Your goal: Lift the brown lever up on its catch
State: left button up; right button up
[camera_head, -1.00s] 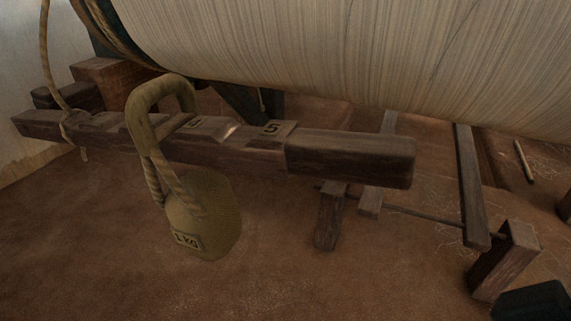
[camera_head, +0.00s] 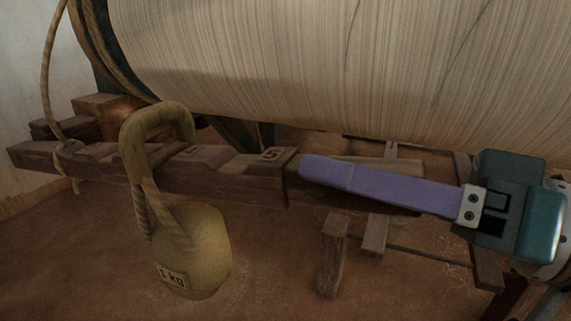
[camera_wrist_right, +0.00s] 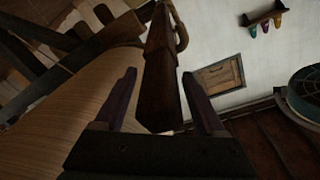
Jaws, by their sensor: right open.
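The brown lever (camera_head: 235,183) is a long notched wooden bar with a thicker grip end at the right in the head view. My right gripper (camera_head: 312,165) is at that end, with one purple finger in front of it, covering much of the grip. In the right wrist view the lever (camera_wrist_right: 161,85) lies between the two spread fingers, with a gap visible on at least one side. A brass weight (camera_head: 195,250), marked 1 kg, hangs from the lever by its looped handle. I cannot make out the catch. My left gripper is not in view.
A large cream warp roll (camera_head: 300,70) spans the space just above the lever. A rope (camera_head: 47,90) is tied around the lever's left part. Wooden posts (camera_head: 331,260) stand below and behind the grip. The brown floor at the lower left is clear.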

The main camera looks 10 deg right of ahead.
jog(key=shift+w+a, duration=0.4)
jog(key=shift+a, duration=0.15)
grip_shut()
jog(key=shift+f, duration=0.15)
dwell(1.0)
